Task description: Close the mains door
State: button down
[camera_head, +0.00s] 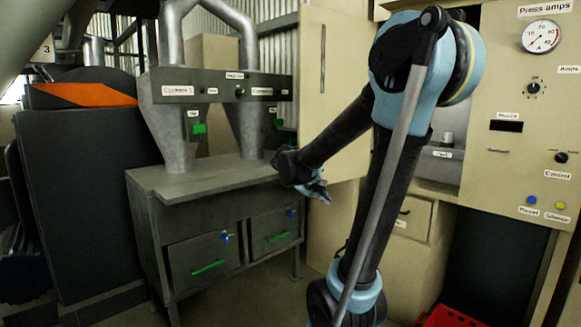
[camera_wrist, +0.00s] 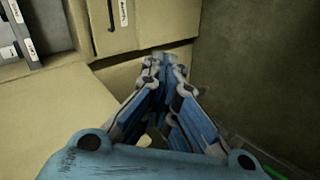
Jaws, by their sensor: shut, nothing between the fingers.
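The mains door appears to be the tall beige panel (camera_head: 340,75) in the head view, with a narrow upright handle or slot. It stands swung out to the left of the beige cabinet, and my arm hides part of it. My gripper (camera_head: 322,193) is in front of the panel's lower part, right of the grey cyclone stand. In the wrist view the blue fingers of my gripper (camera_wrist: 168,62) converge at their tips, with nothing held. A plain beige surface (camera_wrist: 85,112) lies left of the fingers; I cannot tell whether it is the door or whether they touch.
The grey cyclone stand (camera_head: 215,183) with green-handled drawers is close left of my gripper. A beige drawer (camera_head: 412,217) is below the cabinet opening; a drawer front (camera_wrist: 122,22) shows in the wrist view. A red crate (camera_head: 452,317) lies at lower right.

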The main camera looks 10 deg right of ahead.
jog(key=w+a+r+n+t+h, duration=0.2)
jog(key=w+a+r+t, duration=0.15)
jog(key=w+a, duration=0.7)
jog(key=w+a+r+n+t+h, duration=0.35)
jog(key=w+a, duration=0.35)
jog(key=w, duration=0.6)
jog(key=x, duration=1.1)
jog(key=shift+s+d+f+m+t+y, duration=0.1)
jog(key=shift+s+d+f+y, duration=0.05)
jog(key=shift+s, duration=0.45)
jog(key=shift+s+d+f+m+t+y, duration=0.1)
jog(key=shift+s+d+f+m+y, duration=0.05)
jog(key=shift+s, duration=0.5)
jog(key=shift+s+d+f+m+t+y, duration=0.1)
jog(key=shift+s+d+f+y, duration=0.05)
jog(key=shift+s, duration=0.45)
